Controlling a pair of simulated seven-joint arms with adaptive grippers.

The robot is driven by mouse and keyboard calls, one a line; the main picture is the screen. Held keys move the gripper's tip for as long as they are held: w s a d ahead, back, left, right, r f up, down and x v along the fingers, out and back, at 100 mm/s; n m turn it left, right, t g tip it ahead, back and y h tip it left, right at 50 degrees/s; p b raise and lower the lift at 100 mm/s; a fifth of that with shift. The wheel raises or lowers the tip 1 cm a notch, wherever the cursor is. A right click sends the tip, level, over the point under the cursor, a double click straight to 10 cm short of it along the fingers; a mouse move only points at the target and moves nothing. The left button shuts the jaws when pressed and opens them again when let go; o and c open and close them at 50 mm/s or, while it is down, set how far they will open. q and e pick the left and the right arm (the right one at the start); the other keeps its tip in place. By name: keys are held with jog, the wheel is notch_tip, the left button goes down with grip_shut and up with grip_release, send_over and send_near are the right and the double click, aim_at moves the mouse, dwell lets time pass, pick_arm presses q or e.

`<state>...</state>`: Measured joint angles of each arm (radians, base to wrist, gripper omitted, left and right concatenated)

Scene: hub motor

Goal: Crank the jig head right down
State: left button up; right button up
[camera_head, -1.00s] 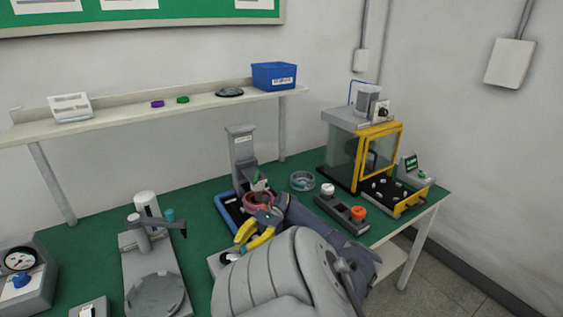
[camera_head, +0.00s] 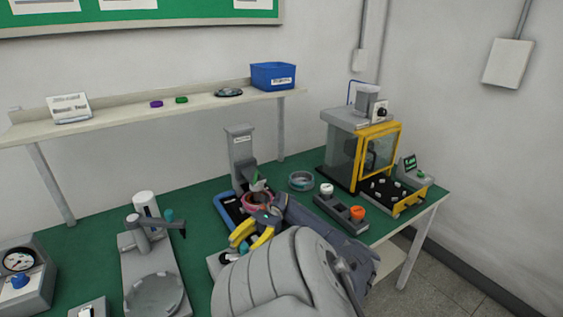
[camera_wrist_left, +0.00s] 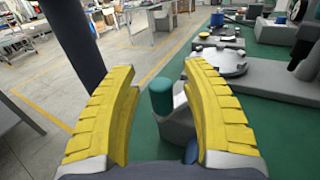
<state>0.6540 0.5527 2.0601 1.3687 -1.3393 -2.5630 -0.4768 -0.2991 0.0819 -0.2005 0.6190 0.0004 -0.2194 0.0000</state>
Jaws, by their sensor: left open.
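The jig has a tall grey column (camera_head: 239,147) at the back of the bench, with a pink-red ring (camera_head: 257,201) low in front of it. My left gripper (camera_head: 242,245) reaches in front of the jig with its yellow fingers apart. In the left wrist view the open fingers (camera_wrist_left: 160,72) have a teal upright knob (camera_wrist_left: 161,97) showing between them, above a grey part. The knob looks untouched by either finger. In the head view my arm hides much of the jig's lower front. My right gripper is not in view.
A grey fixture with a round plate (camera_head: 155,294) stands to the left, and a gauge box (camera_head: 20,275) beyond it. To the right are a glass dish (camera_head: 301,181), a button box (camera_head: 341,211) and a yellow-framed cabinet (camera_head: 380,152). Green bench top lies bare between the fixtures.

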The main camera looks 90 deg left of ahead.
pick_arm(q)
jog(key=v, duration=1.1)
jog(key=shift+w+a, duration=0.25)
jog(key=shift+a, duration=0.1)
dwell(0.4)
